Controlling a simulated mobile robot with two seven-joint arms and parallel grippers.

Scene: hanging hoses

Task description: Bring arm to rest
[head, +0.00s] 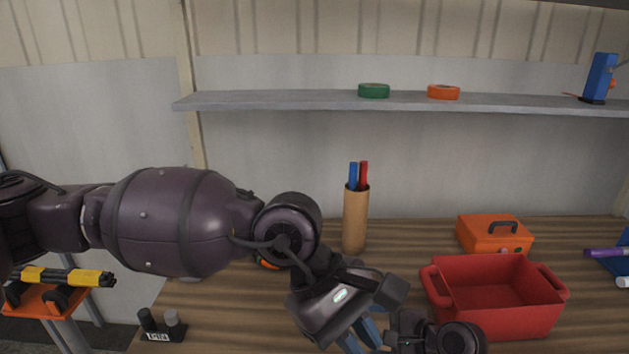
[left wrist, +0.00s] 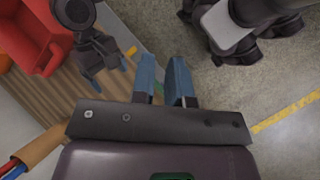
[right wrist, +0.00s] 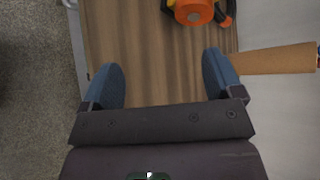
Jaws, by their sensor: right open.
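My left arm crosses the head view from the left, and its left gripper (head: 358,338) points down over the front of the workbench (head: 215,305). In the left wrist view the left gripper's (left wrist: 163,65) two blue fingers stand a little apart with nothing between them. My right gripper (left wrist: 112,68) shows beside it, near the red bin (left wrist: 30,40). In the right wrist view the right gripper (right wrist: 165,75) is wide open and empty above the wooden bench top. The right fingers are hidden in the head view.
On the bench stand a cork-coloured holder (head: 355,222) with blue and red sticks, a red bin (head: 495,295) and an orange case (head: 494,236). A shelf (head: 280,101) with tape rolls runs behind. An orange stand (head: 45,298) is at left.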

